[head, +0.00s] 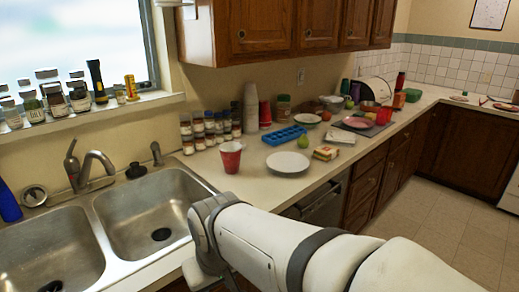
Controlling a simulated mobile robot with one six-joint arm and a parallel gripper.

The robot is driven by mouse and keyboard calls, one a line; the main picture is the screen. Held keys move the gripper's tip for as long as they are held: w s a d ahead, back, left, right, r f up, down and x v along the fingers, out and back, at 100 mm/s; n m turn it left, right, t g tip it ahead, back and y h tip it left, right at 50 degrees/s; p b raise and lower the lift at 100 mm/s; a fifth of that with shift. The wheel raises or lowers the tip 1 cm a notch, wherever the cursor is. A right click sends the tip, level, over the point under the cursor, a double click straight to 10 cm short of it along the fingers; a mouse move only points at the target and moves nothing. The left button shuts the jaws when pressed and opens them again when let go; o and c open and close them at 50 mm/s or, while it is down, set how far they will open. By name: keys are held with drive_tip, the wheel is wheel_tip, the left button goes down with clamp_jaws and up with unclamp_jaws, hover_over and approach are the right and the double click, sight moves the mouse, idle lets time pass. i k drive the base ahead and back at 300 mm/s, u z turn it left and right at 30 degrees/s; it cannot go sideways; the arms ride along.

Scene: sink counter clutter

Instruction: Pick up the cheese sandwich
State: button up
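A small yellow, tan and reddish block (326,153) lies on the counter right of the white plate. It looks like the cheese sandwich, but it is too small in view to be sure. My gripper (203,277) is at the lower middle, at the end of my white arm, near the counter's front edge by the sink. It is well apart from the block, to its left and nearer the camera. My arm and the frame's bottom edge hide most of it, and its fingers cannot be made out.
A white plate (287,163), a red cup (230,157), a blue tray (285,135) and a green fruit (303,142) stand around the block. A white cloth-like item (340,135) lies behind it. The double sink (150,215) is at left; spice jars line the wall.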

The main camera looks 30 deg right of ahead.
sight(326, 152)
drive_tip(key=z, duration=1.9)
drive_tip(key=k, duration=1.2)
drive_tip(key=z, duration=0.8)
drive_tip(key=i, duration=1.5)
drive_tip(key=u, duration=0.4)
drive_tip(key=i, duration=1.45)
drive_tip(key=u, duration=1.35)
drive_tip(key=i, duration=0.9)
drive_tip(key=u, duration=0.45)
drive_tip(key=k, duration=0.35)
